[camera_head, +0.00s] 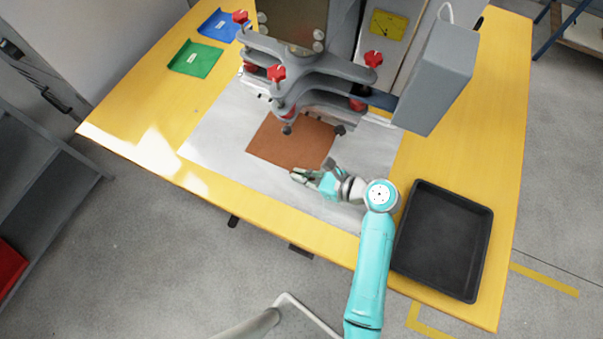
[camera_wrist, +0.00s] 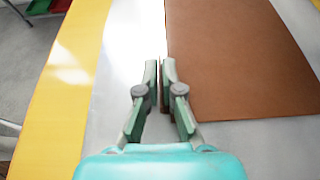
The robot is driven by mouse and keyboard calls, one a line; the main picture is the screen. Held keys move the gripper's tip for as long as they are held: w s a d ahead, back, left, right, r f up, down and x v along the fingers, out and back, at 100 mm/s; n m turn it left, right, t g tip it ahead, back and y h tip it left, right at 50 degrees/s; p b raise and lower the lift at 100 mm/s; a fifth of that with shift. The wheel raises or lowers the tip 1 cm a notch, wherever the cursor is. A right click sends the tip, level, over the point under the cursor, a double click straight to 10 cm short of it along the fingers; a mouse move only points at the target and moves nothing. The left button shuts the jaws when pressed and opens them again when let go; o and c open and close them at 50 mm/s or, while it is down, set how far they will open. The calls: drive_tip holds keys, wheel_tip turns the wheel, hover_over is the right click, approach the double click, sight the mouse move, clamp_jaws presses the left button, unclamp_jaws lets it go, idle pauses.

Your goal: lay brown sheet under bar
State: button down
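The brown sheet (camera_head: 285,147) lies on the pale metal plate (camera_head: 222,133), with its far part beneath the grey clamp frame (camera_head: 310,62) and its red knobs. It looks flat. My gripper (camera_head: 300,174) is low at the sheet's near edge, pointing left. In the wrist view the sheet (camera_wrist: 235,60) fills the right side. The two fingertips (camera_wrist: 160,80) stand close together at its left edge, one over the pale plate and one over the brown. A narrow gap shows between them; whether they pinch the edge is unclear. The frame partly hides the sheet's far side.
A black tray (camera_head: 485,215) sits on the yellow table (camera_head: 507,130) at the right. A green sheet (camera_head: 195,59) and a blue sheet (camera_head: 218,26) lie at the far left. A grey box (camera_head: 436,78) hangs over the plate's right side. The near left table is clear.

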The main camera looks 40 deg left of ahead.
drive_tip(key=c, duration=1.2)
unclamp_jaws()
drive_tip(key=shift+c, duration=0.2)
drive_tip(key=shift+r, duration=0.2)
drive_tip(key=shift+r, duration=1.4)
drive_tip(key=shift+s+d+r, duration=0.2)
drive_tip(key=shift+s+d, duration=0.1)
drive_tip(key=shift+s, duration=1)
drive_tip(key=shift+s+d+r, duration=0.2)
drive_tip(key=shift+s+d, duration=0.15)
drive_tip(key=shift+s, duration=0.95)
drive_tip(key=shift+s+d+r, duration=0.2)
drive_tip(key=shift+s+d, duration=0.1)
drive_tip(key=shift+s, duration=1)
